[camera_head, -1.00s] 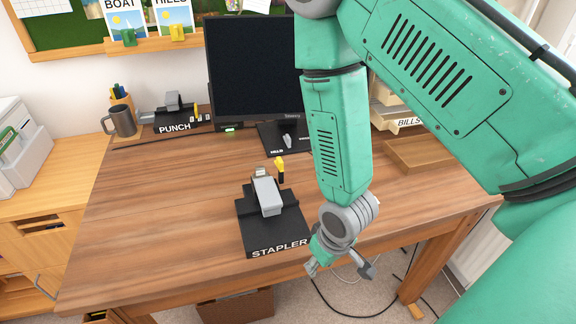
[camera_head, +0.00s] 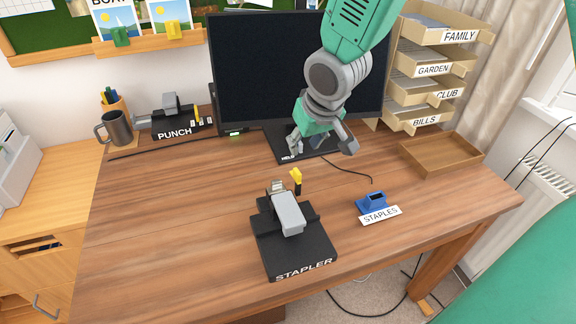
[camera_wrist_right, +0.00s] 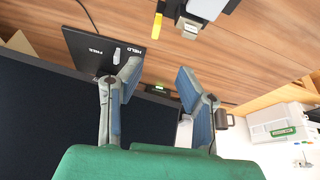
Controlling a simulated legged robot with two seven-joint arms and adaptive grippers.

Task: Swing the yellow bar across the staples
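A black stapler base (camera_head: 271,250) labelled STAPLER, with a grey arm (camera_head: 288,214), stands on the desk. A yellow bar (camera_head: 296,176) stands upright on a dark post at its back; it also shows in the right wrist view (camera_wrist_right: 157,25). A small metal piece (camera_head: 277,186) beside it may be the staples; I cannot tell. A blue holder (camera_head: 370,202) labelled STAPLES sits to the right. My right gripper (camera_head: 322,143) is open and empty, above the desk in front of the monitor, beyond the yellow bar. In the wrist view its fingers (camera_wrist_right: 160,86) are apart. My left gripper is not in view.
A monitor (camera_head: 262,75) stands behind, with a black HELD/FREE board (camera_wrist_right: 95,45) before it. A punch (camera_head: 172,125) and mug (camera_head: 117,128) are at the back left. Stacked trays (camera_head: 416,120) and a wooden tray (camera_head: 440,152) are at the right. The desk's left side is clear.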

